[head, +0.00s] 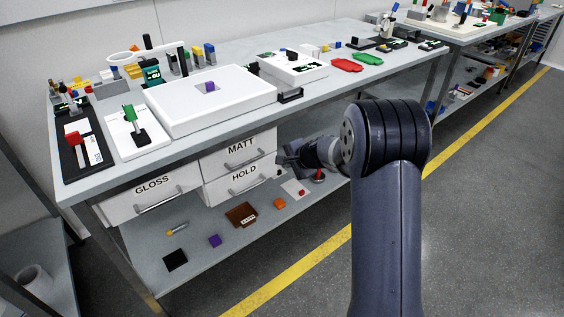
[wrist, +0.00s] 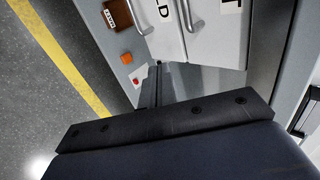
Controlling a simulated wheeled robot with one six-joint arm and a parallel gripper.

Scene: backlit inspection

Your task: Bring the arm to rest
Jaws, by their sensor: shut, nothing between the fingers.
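My gripper (head: 284,158) is in front of the workbench, beside the drawers and above the lower shelf. My arm is folded, with its elbow high at the centre right of the head view, and the forearm points left toward the bench. In the wrist view my gripper (wrist: 153,88) shows its narrow fingers together, with nothing held. The fingers point toward the drawer fronts and the lower shelf. The head view shows the fingers small and dark, close to the right side of the HOLD drawer (head: 246,181). I cannot tell the exact gap.
The workbench (head: 330,88) carries a white light box (head: 170,115), trays and several small parts. Drawers marked GLOSS (head: 150,197) and MATT (head: 225,158) are closed. The lower shelf (head: 200,262) holds a brown box (head: 241,214) and small blocks. The floor (head: 480,220) at right is clear.

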